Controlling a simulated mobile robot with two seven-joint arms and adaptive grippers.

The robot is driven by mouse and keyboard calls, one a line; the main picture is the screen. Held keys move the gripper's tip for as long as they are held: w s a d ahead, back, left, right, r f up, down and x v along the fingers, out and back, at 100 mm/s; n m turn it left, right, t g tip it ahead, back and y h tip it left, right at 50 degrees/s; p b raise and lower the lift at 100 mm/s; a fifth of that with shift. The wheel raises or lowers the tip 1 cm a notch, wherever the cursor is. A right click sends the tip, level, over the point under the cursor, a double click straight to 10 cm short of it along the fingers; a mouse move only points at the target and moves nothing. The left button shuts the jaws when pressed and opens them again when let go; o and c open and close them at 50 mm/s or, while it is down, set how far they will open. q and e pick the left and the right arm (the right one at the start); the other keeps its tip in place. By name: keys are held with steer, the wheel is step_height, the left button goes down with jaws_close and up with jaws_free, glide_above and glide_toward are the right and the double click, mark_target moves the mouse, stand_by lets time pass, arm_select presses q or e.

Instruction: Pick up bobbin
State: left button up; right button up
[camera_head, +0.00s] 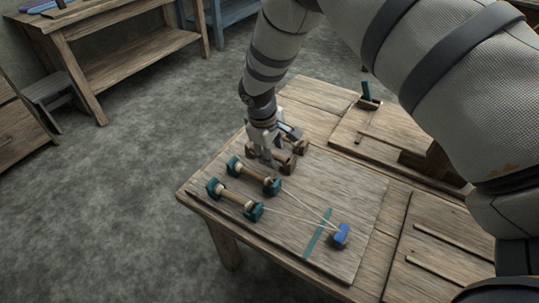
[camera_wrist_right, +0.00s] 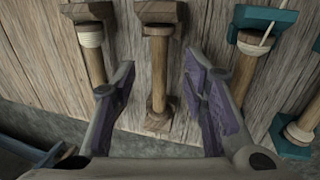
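My right gripper (camera_head: 268,158) is low over the far left part of the loom board. In the right wrist view its fingers (camera_wrist_right: 160,70) are open, one on each side of a wooden bobbin (camera_wrist_right: 158,75) with brown end blocks; I cannot tell whether they touch it. A bobbin with teal ends (camera_wrist_right: 247,68) lies right of the right finger. The head view shows two teal-ended bobbins (camera_head: 255,177) (camera_head: 236,203) nearer than the gripper, which partly hides the brown ones. My left gripper is not in view.
Pale threads run from the teal-ended bobbins to a blue block (camera_head: 340,236) beside a teal strip (camera_head: 318,234) on the board (camera_head: 290,222). A raised wooden part with a teal-handled tool (camera_head: 368,96) is at the back right. Open floor (camera_head: 120,190) lies left.

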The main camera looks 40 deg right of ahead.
steer(key=shift+w+d+f, duration=0.1)
steer(key=shift+d+f, duration=0.1)
steer(key=shift+f, duration=0.45)
steer(key=c, duration=0.9)
steer(key=shift+o, duration=0.2)
steer(key=shift+r, duration=0.15)
